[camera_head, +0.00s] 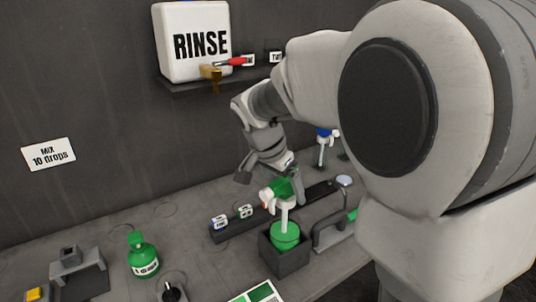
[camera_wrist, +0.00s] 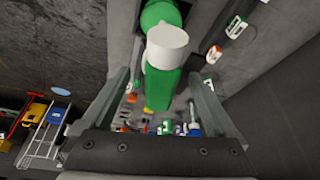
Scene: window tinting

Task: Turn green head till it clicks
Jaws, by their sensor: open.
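The green spray head (camera_head: 283,188) with a white nozzle sits on a white neck above a green bottle (camera_head: 286,236). The bottle stands upright in a dark square holder (camera_head: 290,262) on the bench. In the wrist view the head (camera_wrist: 163,85) lies between my two fingers, its white nozzle end (camera_wrist: 167,42) toward the top. My gripper (camera_head: 270,180) is open around or just above the head. The head view does not show clearly whether either finger touches it.
A dark rack (camera_head: 232,229) with small labelled bottles runs behind the holder. A green jug (camera_head: 142,256) stands at left. A grey clamp-like tool (camera_head: 330,229) lies close at right. A RINSE tank (camera_head: 194,42) with a red-handled tap sits on the wall shelf.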

